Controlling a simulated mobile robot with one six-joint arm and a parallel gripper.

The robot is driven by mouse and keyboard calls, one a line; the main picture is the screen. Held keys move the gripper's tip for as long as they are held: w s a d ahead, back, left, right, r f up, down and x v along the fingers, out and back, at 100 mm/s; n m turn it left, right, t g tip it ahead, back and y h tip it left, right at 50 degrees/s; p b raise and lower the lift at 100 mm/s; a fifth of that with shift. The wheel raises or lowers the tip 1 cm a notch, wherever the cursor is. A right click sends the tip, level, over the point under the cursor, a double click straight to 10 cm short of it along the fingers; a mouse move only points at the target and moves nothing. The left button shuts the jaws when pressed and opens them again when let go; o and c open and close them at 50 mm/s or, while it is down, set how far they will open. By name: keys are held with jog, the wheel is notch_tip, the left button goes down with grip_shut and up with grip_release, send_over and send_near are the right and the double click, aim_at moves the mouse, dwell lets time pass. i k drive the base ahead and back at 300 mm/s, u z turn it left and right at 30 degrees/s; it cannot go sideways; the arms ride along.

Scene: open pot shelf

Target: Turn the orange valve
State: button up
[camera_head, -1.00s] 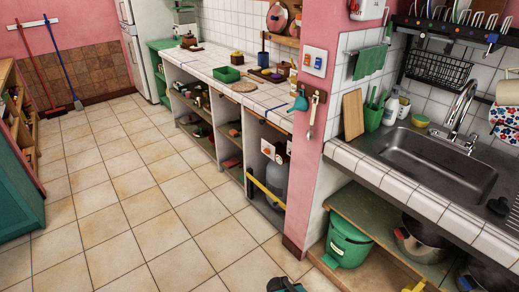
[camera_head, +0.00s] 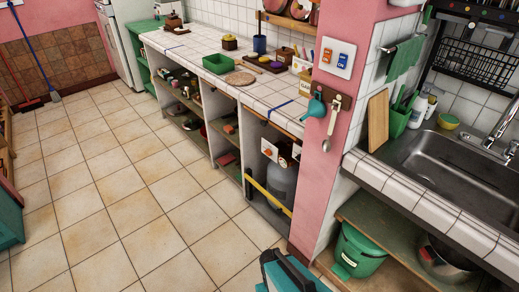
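A small orange spot (camera_head: 268,152) shows on a white panel in the open bay under the tiled counter. It may be the orange valve, but it is too small to be sure. A grey gas cylinder (camera_head: 281,186) stands in the same bay, below and right of it. A yellow bar (camera_head: 268,194) crosses low in front of the cylinder. A teal and dark part, likely of my arm, shows at the bottom edge, well short of the bay. My gripper's fingers are not visible.
A pink wall end (camera_head: 325,150) stands right of the bay, with a teal scoop (camera_head: 314,105) and a spoon hanging on it. A green bin (camera_head: 358,250) sits under the sink counter (camera_head: 440,215). The tiled floor (camera_head: 140,215) in front is clear.

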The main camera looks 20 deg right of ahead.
aim_at(268, 151)
jog(key=u, duration=0.15)
jog(key=i, duration=0.65)
jog(key=u, duration=1.6)
jog(key=k, duration=0.55)
jog(key=u, duration=0.1)
